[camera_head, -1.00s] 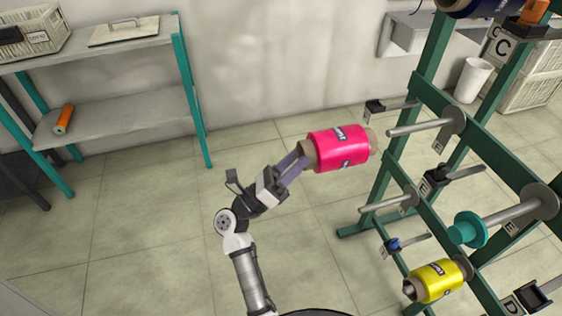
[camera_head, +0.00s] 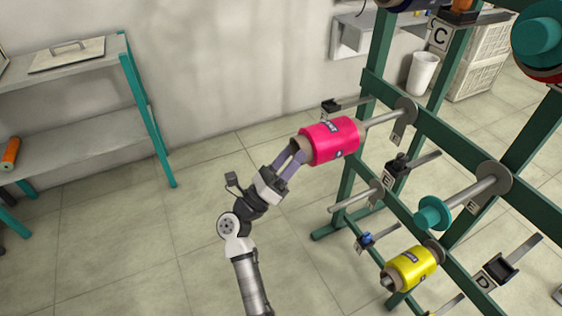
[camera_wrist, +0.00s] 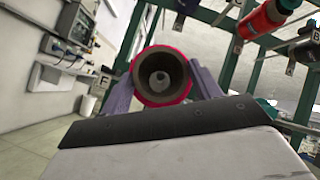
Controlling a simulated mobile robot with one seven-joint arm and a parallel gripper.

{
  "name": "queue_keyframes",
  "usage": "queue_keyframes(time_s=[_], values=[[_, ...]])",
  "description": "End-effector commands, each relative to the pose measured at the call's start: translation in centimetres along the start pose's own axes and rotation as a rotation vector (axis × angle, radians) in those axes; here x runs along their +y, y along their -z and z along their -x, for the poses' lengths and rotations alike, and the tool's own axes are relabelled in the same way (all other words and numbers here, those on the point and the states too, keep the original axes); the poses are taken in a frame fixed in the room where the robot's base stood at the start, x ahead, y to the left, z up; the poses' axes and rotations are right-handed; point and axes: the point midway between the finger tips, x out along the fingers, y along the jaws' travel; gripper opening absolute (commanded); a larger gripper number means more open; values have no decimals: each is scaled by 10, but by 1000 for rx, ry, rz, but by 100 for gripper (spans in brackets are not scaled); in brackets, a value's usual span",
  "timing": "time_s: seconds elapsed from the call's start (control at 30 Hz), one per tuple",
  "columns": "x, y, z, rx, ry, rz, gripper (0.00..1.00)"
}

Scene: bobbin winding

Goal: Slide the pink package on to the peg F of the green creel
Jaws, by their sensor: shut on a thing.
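The pink package (camera_head: 330,141) is a bright pink spool on a brown tube. My gripper (camera_head: 297,155) is shut on the near end of its tube. The green creel (camera_head: 450,146) stands at the right. A grey peg (camera_head: 383,117) with a round backing disc runs from the package's far end to the creel; the letter on the tag below it is hard to read. The peg's front part is hidden by the package. In the wrist view, I look down the tube (camera_wrist: 160,58) between my fingers, and a grey round peg end (camera_wrist: 160,79) shows within its bore.
A bare peg (camera_head: 352,201) lies below, and a peg with a teal cap (camera_head: 433,213) is at the right. A yellow package (camera_head: 411,268) sits lower on the creel. Small dark guides stick out nearby. Shelving (camera_head: 80,60) stands left; the floor between is clear.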

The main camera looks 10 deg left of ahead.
Motion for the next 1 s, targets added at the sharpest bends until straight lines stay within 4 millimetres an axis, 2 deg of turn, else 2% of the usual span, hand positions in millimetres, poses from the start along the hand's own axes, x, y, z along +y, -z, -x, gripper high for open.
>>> queue_keyframes(time_s=[0.37,0.8,1.0], values=[[1,2,-4,-1,2,0,8],[9,32,-43,-1,2,0,8],[10,35,-48,-2,0,0,8]])
